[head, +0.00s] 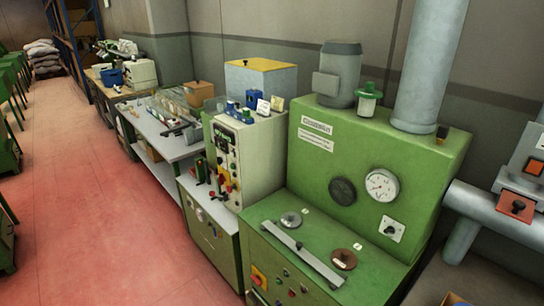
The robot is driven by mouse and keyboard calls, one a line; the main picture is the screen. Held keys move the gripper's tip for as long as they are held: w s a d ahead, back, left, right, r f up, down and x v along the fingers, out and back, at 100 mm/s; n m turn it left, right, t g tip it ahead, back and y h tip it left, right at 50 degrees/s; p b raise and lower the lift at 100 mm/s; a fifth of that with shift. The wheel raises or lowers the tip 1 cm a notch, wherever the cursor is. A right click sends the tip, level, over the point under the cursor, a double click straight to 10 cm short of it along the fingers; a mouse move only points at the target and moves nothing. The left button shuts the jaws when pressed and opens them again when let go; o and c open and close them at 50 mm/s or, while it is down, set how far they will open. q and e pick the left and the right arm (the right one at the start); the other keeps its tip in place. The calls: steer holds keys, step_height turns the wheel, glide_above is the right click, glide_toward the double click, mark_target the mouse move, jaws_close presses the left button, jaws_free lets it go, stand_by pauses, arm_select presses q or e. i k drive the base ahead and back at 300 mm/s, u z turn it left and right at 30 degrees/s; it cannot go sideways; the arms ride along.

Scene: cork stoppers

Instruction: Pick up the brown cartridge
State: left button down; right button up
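No item here is clearly recognizable as a brown cartridge. A round brown disc (344,259) with a pale label lies on the lower deck of the green machine (310,188). A small dark brown piece with a yellowish base (441,134) stands on the machine's top, right of the big grey pipe. It is too small to tell what it is. Neither of my grippers shows in the head view.
A grey bar (291,249) and a grey disc (291,220) lie on the lower deck. A cream control cabinet (245,152) stands left of the machine. A grey workbench (160,130) with small items stands beyond. The red floor (90,210) at left is clear.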

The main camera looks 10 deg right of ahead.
mark_target(345, 260)
steer(key=z, duration=0.4)
steer(key=k, duration=0.45)
steer(key=z, duration=0.85)
steer(key=i, duration=0.8)
steer(key=u, duration=0.85)
